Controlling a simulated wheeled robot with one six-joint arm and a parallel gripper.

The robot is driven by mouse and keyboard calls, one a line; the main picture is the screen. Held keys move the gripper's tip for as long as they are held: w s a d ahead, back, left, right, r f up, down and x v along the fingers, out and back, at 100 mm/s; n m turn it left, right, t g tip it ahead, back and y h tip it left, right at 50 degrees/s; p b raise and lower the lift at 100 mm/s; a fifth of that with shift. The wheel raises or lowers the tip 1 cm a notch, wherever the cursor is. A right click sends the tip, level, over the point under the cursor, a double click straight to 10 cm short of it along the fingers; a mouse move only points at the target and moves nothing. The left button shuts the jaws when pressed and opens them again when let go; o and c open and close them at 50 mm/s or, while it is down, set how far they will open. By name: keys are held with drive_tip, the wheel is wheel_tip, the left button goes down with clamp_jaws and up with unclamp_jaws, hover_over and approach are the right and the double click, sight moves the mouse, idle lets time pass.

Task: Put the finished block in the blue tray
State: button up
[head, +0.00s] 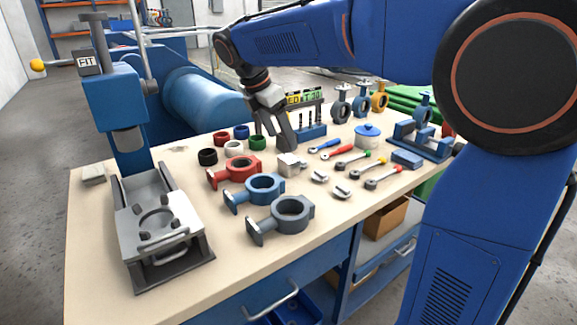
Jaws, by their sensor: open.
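A small light-grey metal block (288,165) lies on the bench, right of the red valve body. It may be the finished block; I cannot tell for sure. My gripper (287,143) points down just above and behind the block, and is open, with nothing seen between its fingers. Whether a finger touches the block is unclear. A blue open container (296,314) shows low at the front, below the bench top, cut off by the frame; it may be the blue tray. A blue fixture (432,147) stands at the right back of the bench.
Red (238,168), blue (262,189) and grey (292,215) valve bodies lie in front. Coloured rings (241,132) stand behind. Wrenches (383,178) and half shells (341,191) lie right. A press (115,110) with a grey fixture stands left. The bench's front right is clear.

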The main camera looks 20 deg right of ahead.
sight(288, 157)
drive_tip(key=x, duration=0.4)
drive_tip(key=shift+d+f, duration=0.1)
drive_tip(key=shift+a+x, duration=0.15)
drive_tip(key=shift+x, duration=1.2)
drive_tip(key=shift+a+x, duration=0.15)
drive_tip(key=shift+x, duration=1.2)
drive_tip(key=c, duration=1.5)
